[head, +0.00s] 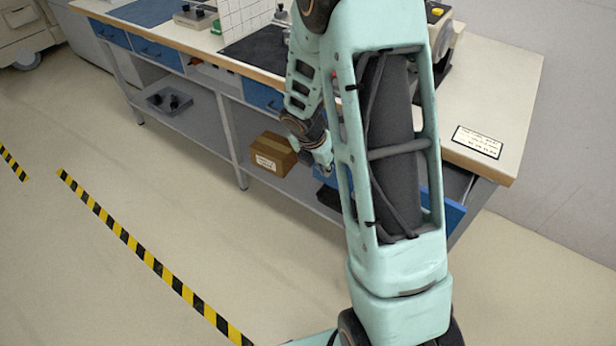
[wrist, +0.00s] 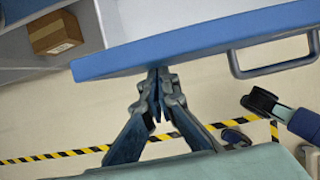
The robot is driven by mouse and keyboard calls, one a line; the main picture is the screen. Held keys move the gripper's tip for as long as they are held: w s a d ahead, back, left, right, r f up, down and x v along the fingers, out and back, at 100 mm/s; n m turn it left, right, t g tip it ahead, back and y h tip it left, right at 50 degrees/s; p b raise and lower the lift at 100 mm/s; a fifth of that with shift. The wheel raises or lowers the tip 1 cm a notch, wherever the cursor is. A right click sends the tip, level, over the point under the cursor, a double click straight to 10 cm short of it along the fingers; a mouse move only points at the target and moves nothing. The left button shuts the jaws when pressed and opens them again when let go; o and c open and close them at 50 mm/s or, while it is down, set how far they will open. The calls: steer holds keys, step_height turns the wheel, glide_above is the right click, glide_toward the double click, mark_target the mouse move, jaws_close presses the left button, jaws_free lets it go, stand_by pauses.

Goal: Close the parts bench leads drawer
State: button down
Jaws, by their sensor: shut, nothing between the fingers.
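A blue-fronted drawer (head: 453,213) stands pulled out under the right end of the parts bench (head: 500,85) in the head view, partly hidden behind my arm. In the wrist view a blue drawer front (wrist: 180,42) spans the top, with a grey bar handle (wrist: 275,70) to the right and a pale interior above it. My gripper (wrist: 155,85) is shut and empty. Its fingertips are at the drawer front's lower edge in that picture, left of the handle; I cannot tell whether they touch.
A cardboard box (head: 272,155) sits on the lower shelf; it also shows in the wrist view (wrist: 55,33). More blue drawers (head: 155,52) line the bench to the left. Open floor with yellow-black tape (head: 150,262) lies in front. A labelled plate (head: 477,141) is on the benchtop.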

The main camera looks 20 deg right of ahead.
steer(key=w+d+p, duration=0.2)
steer(key=d, duration=0.1)
steer(key=w+d+p, duration=0.1)
steer(key=w+d, duration=0.1)
steer(key=w+d+p, duration=0.2)
steer(key=d, duration=0.1)
steer(key=shift+w+d+r+p, duration=0.15)
steer(key=shift+w+d+p, duration=0.15)
steer(key=shift+w, duration=0.05)
steer(key=shift+w+d+p, duration=0.35)
steer(key=shift+w+d, duration=0.25)
steer(key=shift+d, duration=0.1)
